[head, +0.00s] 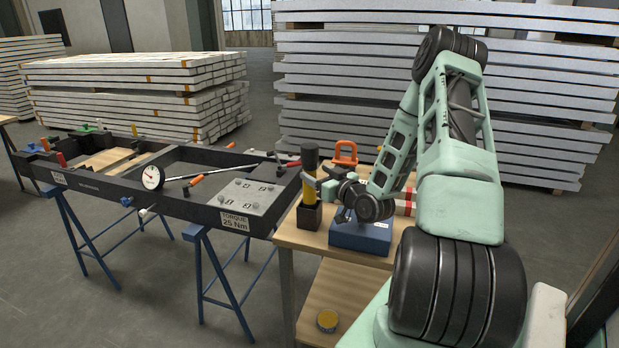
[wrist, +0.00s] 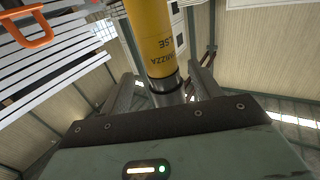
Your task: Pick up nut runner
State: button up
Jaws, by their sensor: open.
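The nut runner (head: 309,160) is a yellow cylinder with a black upper part. It stands upright in a black holder (head: 307,214) at the left edge of the wooden table. In the wrist view its yellow body with dark lettering (wrist: 153,38) and a metal neck show between the two fingers. My gripper (head: 318,187) is open, level with the yellow part, with a finger on either side of it. In the wrist view my gripper (wrist: 165,80) shows gaps beside the neck; contact cannot be told. The lower end is hidden in the holder.
A blue box (head: 360,237) sits on the wooden table (head: 290,240) right below my gripper, with an orange clamp-like item (head: 345,152) behind. A dark frame (head: 110,190) on blue trestles, holding a gauge wrench (head: 152,177), stands to the left.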

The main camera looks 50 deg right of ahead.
aim_at(306, 168)
jog(key=shift+w+d+f+p, duration=0.15)
jog(key=shift+w+p, duration=0.2)
jog(key=shift+w, duration=0.6)
jog(key=shift+w+d+r+p, duration=0.15)
jog(key=shift+w+p, duration=0.15)
jog(key=shift+w, duration=0.7)
jog(key=shift+w+d+f+p, duration=0.15)
jog(key=shift+w+p, duration=0.2)
jog(key=shift+w, duration=0.6)
jog(key=c, duration=1.3)
grip_shut()
